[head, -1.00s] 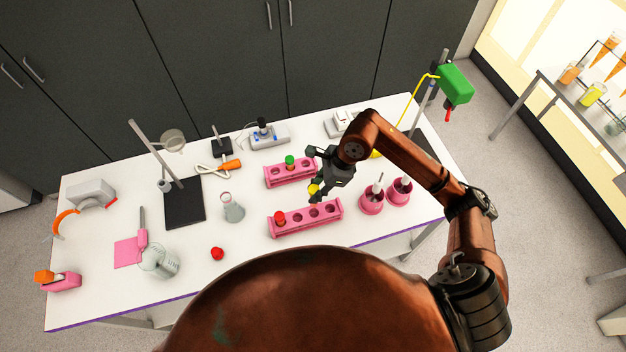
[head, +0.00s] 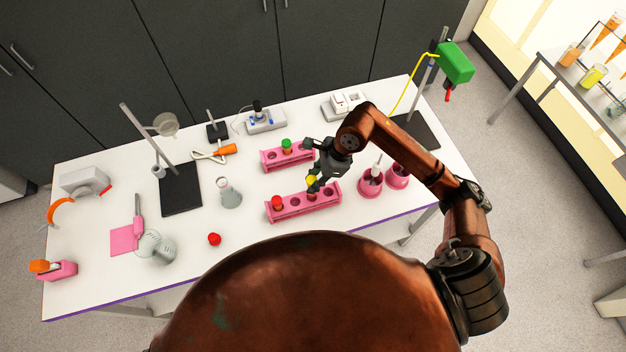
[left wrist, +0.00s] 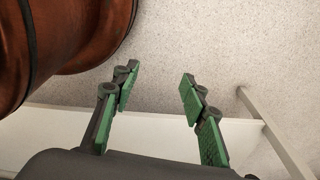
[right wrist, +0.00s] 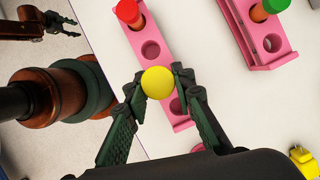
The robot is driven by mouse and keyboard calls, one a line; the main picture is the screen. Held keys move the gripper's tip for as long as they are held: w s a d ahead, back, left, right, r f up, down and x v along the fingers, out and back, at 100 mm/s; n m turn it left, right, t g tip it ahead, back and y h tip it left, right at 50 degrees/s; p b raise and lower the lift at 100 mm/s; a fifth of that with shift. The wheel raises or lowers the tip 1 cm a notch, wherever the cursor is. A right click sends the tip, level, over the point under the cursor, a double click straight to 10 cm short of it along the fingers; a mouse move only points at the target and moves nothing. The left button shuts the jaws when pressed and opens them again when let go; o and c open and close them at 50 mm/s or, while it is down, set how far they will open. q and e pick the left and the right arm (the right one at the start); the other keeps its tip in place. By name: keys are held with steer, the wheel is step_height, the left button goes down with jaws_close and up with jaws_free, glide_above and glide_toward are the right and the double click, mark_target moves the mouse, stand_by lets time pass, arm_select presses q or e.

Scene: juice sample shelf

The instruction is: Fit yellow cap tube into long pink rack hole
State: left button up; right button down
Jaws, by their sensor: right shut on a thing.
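The yellow cap tube shows mainly as its yellow cap (right wrist: 157,82) in the right wrist view. My right gripper (head: 313,186) is shut on it, over the long pink rack (head: 322,203). The same rack shows in the right wrist view (right wrist: 141,35), with open holes beside and partly behind the cap. The tube's lower part is hidden, so I cannot tell whether its tip is in a hole. A red-capped tube (head: 277,202) stands in the rack's left end. My left gripper (left wrist: 157,84) is open and empty, away from the table top.
A shorter pink rack (head: 273,165) with a green-capped tube (head: 287,145) stands just behind. Pink holders (head: 370,186) stand to the right. A flask (head: 230,194), a loose red object (head: 214,239) and a stand with a dark base (head: 181,190) are to the left.

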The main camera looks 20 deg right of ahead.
arm_select(q)
steer(key=shift+s+f, duration=0.35)
steer(key=shift+s, duration=0.5)
steer(key=shift+w+f+b, duration=0.1)
steer(key=shift+w+b, duration=0.05)
steer(key=shift+b, duration=0.2)
steer(key=shift+w+f, duration=0.15)
steer(key=shift+f, duration=0.1)
steer(key=shift+s+f+b, duration=0.2)
steer(key=shift+f+b, duration=1.65)
steer(key=shift+b, duration=0.25)
arm_select(e)
steer(key=shift+f, duration=1.8)
arm_select(q)
steer(key=shift+f+b, duration=0.35)
steer(key=shift+f, duration=0.05)
steer(key=shift+s+f+b, duration=0.15)
steer(key=shift+f+b, duration=0.6)
steer(key=shift+s+f+b, duration=0.1)
steer(key=shift+f+b, duration=0.65)
arm_select(e)
steer(key=shift+f, duration=1.45)
